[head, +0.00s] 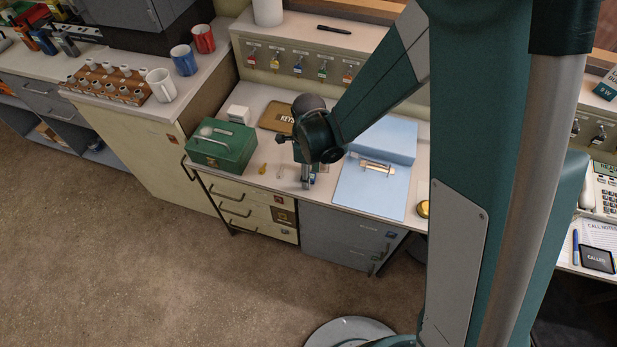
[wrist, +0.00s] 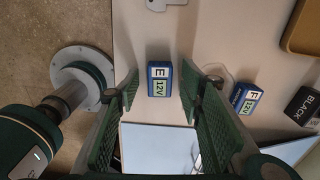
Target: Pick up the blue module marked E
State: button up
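The blue module marked E (wrist: 159,72) lies on the pale desktop in the wrist view, with "12V" on its label. My gripper (wrist: 159,90) is open, with one finger on each side of module E in that view. I cannot tell how high the fingertips are above the desk. A second blue module, marked F (wrist: 246,98), lies to the right, outside the right finger. In the head view my gripper (head: 308,182) points down at the desk, left of the light blue binder; it largely hides the modules there.
A green box (head: 222,146) stands left of my gripper, and a brown KEYS folder (head: 277,116) lies behind. The light blue binder (head: 360,197) lies to the right. A grey key (wrist: 158,4) lies at the wrist view's top.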

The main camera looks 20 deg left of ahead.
jog(key=shift+c, duration=0.5)
jog(key=c, duration=0.9)
jog(key=shift+r, duration=0.1)
jog(key=shift+r+p, duration=0.9)
jog(key=shift+r, duration=4.05)
